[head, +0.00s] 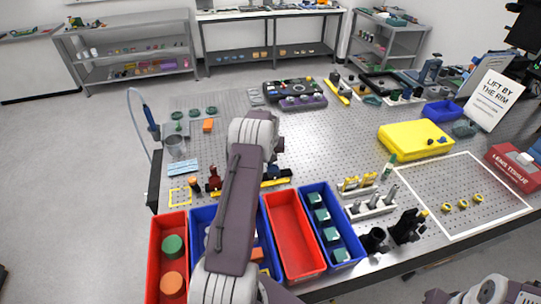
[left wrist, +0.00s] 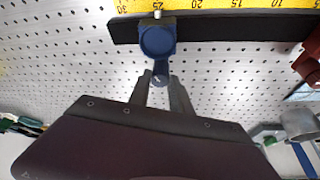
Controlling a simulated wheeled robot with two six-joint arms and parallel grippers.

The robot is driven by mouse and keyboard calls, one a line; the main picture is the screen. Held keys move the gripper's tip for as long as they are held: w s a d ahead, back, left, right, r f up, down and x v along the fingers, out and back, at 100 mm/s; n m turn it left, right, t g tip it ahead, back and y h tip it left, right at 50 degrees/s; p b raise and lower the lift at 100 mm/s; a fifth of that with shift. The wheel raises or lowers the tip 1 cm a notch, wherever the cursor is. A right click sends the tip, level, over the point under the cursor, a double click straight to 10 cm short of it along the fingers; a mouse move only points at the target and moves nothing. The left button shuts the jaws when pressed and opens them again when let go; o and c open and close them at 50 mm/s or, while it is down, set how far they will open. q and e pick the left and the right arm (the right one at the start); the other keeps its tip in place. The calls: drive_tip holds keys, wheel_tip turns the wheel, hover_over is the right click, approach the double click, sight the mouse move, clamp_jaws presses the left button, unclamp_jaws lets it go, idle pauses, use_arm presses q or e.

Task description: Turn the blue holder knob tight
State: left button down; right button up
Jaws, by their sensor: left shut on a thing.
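The blue holder (left wrist: 158,40) stands on a black rail (left wrist: 215,27) with a yellow scale strip (left wrist: 220,4) along it. The gripper's two fingertips are closed on either side of the knob. In the head view the holder shows as a dark blue shape (head: 276,171) on the rail, just right of my left arm. My arm hides the left fingers and part of the rail there. My right gripper is out of view; only part of my right arm shows at the lower right.
A red holder (head: 214,180) stands farther left on the rail. Red bins (head: 291,240) and blue bins line the front edge. A white rack (head: 370,208) with posts stands to the right, a yellow tray (head: 414,140) farther right.

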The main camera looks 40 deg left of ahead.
use_arm(q)
drive_tip(key=shift+a+f+m+t+h+b, duration=0.15)
drive_tip(key=shift+m+t+h+b, duration=0.25)
drive_tip(key=shift+m, duration=0.8)
drive_tip(key=shift+m+h+b, duration=0.4)
drive_tip(key=shift+m+b, duration=0.5)
drive_tip(key=shift+m, duration=0.4)
drive_tip(key=shift+r, duration=0.2)
drive_tip(key=c, duration=1.2)
unclamp_jaws()
drive_tip(key=shift+o, duration=0.2)
drive_tip(key=shift+s, duration=0.1)
